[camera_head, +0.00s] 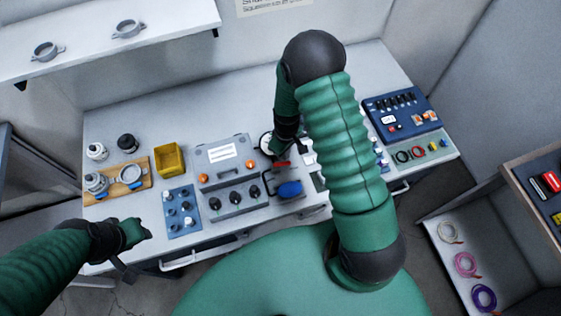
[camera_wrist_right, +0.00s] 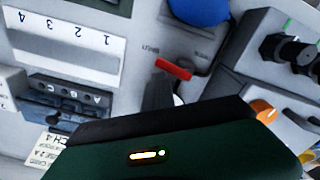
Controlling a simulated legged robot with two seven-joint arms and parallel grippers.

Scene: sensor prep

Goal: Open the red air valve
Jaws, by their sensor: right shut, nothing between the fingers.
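The red air valve (camera_head: 282,163) is a small red handle on a grey panel on the bench, left of my right forearm in the head view. In the right wrist view the red handle (camera_wrist_right: 174,69) shows just beyond the gripper's dark edge. My right gripper (camera_head: 277,152) points down at the valve and is shut and empty. Its fingertips (camera_wrist_right: 160,95) show close to the handle; I cannot tell whether they touch it. My left gripper (camera_head: 134,232) is over the bench's front left edge, away from the valve; its jaws are too small to read.
A blue knob (camera_head: 289,189) sits just in front of the valve. A grey case (camera_head: 229,160) with black knobs stands to the left, with a blue panel (camera_head: 181,211) and a yellow bin (camera_head: 169,158) beyond. A blue switch box (camera_head: 401,112) is at the right.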

